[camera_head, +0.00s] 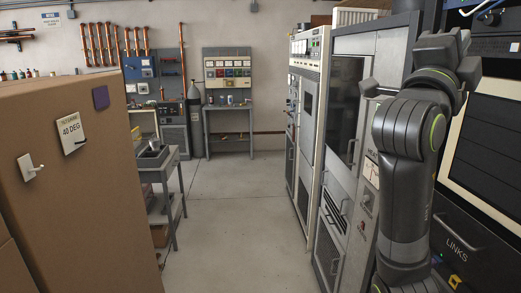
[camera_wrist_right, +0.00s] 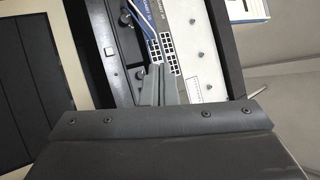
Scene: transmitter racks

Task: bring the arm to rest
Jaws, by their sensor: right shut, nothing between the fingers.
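My right gripper (camera_head: 370,89) is raised at the right of the head view, in front of the transmitter racks. My right arm rises from the bottom edge and bends at the top, with the fingers pointing left. In the right wrist view the two grey fingers (camera_wrist_right: 160,72) are together with nothing between them. Behind them is a rack panel with rows of ports (camera_wrist_right: 170,48) and a blue and a white cable. I cannot tell how far the fingertips are from it. My left gripper is not in view.
A black rack panel marked LINKS (camera_head: 462,246) is close on the right, beside my arm. A grey cabinet (camera_head: 345,125) and a white cabinet (camera_head: 306,110) stand beyond. A large brown box (camera_head: 95,205) and a grey cart (camera_head: 172,190) are left. The floor aisle (camera_head: 235,210) is clear.

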